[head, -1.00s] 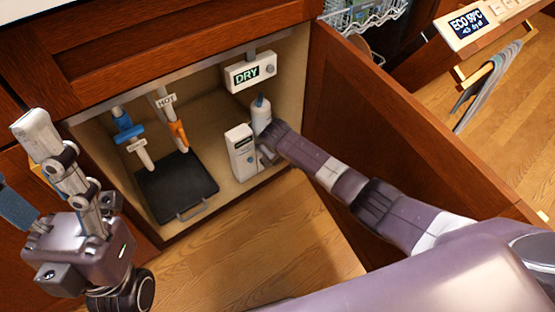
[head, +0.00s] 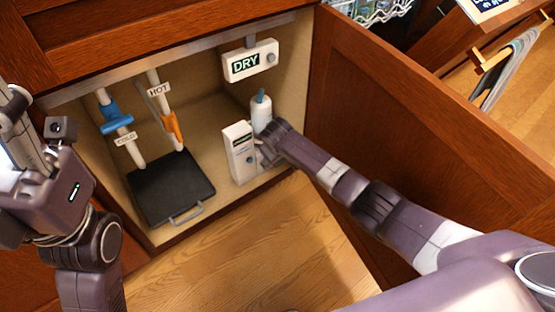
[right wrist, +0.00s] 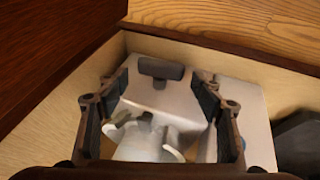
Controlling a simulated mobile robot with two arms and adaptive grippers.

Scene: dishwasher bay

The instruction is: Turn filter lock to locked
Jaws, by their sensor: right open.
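In the head view, a white unit (head: 240,152) with a dark label stands at the right of the cabinet floor. A white bottle-like part (head: 261,112) with a blue tip stands beside it. My right gripper (head: 268,152) is at their base, partly hidden by its own arm. In the right wrist view, my right gripper (right wrist: 162,84) is open. A pale round part with prongs (right wrist: 150,140) shows between its fingers. A dark grey T-shaped handle (right wrist: 160,69) lies beyond the fingertips on a white surface. No lock marking is readable. My left gripper (head: 12,120) is at the left edge, cut off.
A dark tray (head: 172,190) lies on the cabinet floor. Above it are a blue-handled COLD pipe (head: 115,117) and an orange-handled HOT pipe (head: 171,126). A DRY display (head: 250,62) hangs above. The open cabinet door (head: 400,130) bounds the right side.

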